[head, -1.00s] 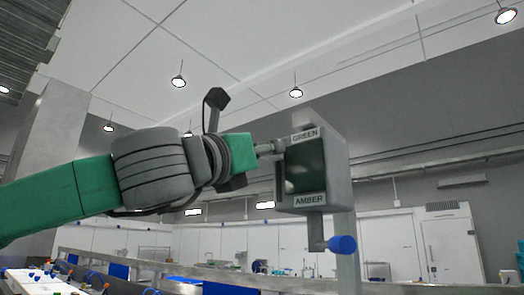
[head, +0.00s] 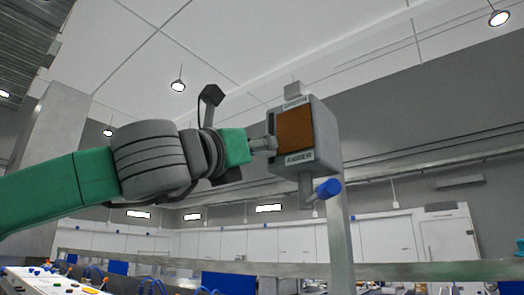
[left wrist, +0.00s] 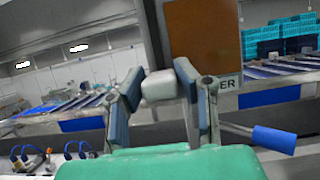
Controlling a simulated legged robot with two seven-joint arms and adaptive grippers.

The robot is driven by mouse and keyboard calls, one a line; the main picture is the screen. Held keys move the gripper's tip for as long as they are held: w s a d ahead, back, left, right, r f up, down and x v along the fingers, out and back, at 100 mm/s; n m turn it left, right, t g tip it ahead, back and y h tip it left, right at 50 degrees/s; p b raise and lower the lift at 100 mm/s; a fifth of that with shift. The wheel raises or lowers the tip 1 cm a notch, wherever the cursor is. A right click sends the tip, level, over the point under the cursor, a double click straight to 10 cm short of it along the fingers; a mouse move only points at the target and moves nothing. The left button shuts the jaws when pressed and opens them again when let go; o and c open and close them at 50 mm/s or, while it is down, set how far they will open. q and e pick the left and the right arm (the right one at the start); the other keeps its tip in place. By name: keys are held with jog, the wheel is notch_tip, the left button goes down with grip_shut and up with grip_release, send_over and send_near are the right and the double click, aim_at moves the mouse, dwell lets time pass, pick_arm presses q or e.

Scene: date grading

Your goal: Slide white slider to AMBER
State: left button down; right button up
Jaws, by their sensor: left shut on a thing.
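A grey box (head: 325,135) on a post has a GREEN label (head: 295,102) at its top and an AMBER label (head: 299,158) at its bottom. Its window (head: 294,130) is orange-brown, also large in the left wrist view (left wrist: 203,40). My left gripper (head: 270,145) is at the box's left side, level with the lower window, just above the AMBER label's height. In the left wrist view its fingers (left wrist: 158,82) are shut on the white slider (left wrist: 159,87). The slider is mostly hidden by the gripper in the head view. My right gripper is not in view.
A crank with a blue handle (head: 327,188) hangs under the box, close to my left gripper's right side in the wrist view (left wrist: 274,138). A metal rail (head: 420,271) runs behind. A bench with coloured parts (head: 50,283) is at lower left.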

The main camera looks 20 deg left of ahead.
pick_arm(q)
jog(key=shift+w+d+f, duration=0.15)
jog(key=shift+d+f, duration=0.1)
jog(key=shift+f, duration=0.3)
jog(key=c, duration=1.2)
grip_release()
jog(key=shift+a, duration=0.15)
jog(key=shift+a+r, duration=0.15)
jog(key=shift+a, duration=0.15)
jog(key=shift+s, duration=0.2)
jog(key=shift+s, duration=0.3)
jog(key=v, duration=1.1)
jog(key=shift+a+f, duration=0.25)
jog(key=shift+d, duration=0.2)
jog(key=shift+a, duration=0.1)
